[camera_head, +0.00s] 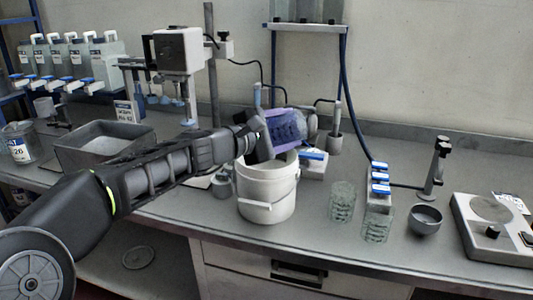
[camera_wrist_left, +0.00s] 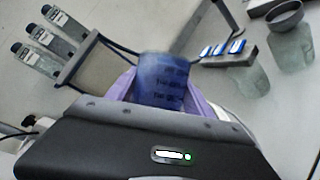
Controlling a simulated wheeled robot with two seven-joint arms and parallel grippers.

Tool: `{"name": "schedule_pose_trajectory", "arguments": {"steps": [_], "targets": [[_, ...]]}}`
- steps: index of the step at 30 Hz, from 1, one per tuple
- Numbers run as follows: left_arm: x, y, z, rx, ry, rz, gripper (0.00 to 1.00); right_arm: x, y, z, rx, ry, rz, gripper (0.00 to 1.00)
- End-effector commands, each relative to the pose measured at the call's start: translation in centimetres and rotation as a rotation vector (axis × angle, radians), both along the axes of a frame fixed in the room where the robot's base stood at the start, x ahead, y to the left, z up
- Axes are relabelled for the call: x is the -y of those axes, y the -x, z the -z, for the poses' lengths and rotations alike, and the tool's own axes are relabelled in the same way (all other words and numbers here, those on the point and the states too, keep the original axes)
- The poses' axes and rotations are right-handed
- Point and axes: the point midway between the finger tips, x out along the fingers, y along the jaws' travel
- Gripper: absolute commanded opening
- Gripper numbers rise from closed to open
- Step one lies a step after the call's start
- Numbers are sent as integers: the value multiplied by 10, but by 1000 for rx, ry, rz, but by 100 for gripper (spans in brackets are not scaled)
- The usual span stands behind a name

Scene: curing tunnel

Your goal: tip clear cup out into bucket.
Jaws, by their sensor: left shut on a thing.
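My left gripper (camera_head: 270,130) reaches in from the left, with its purple fingers shut around a cup (camera_head: 290,126). The cup is tilted far over, nearly on its side, above the white bucket (camera_head: 267,205). It looks bluish and see-through. In the left wrist view the cup (camera_wrist_left: 163,80) shows dark printed marks and sits between the purple fingers. I cannot tell whether anything is in the cup or pouring from it. The bucket stands upright on the bench; its inside is mostly hidden. My right gripper is in neither view.
Two ribbed clear glasses (camera_head: 342,201) (camera_head: 377,224) stand right of the bucket. A grey bowl (camera_head: 425,220) and a scale-like device (camera_head: 495,228) are farther right. A grey bin (camera_head: 104,147) sits at left. A stand-mounted instrument (camera_head: 180,52) rises behind my arm.

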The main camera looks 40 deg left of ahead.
Motion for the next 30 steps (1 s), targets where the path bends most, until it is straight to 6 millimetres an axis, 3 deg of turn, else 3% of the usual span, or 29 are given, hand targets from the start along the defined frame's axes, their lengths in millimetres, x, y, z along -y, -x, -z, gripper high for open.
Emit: {"name": "schedule_pose_trajectory", "arguments": {"steps": [8, 14, 24, 30], "targets": [[1, 0, -2, -7, -20, 0, 14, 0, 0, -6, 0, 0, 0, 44], [6, -1, -3, -37, -101, 1, 13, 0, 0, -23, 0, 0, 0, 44], [17, -3, -16, -107, -294, 0, 13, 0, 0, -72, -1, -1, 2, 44], [24, -4, -10, -172, -471, -2, 13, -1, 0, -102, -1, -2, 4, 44]]}}
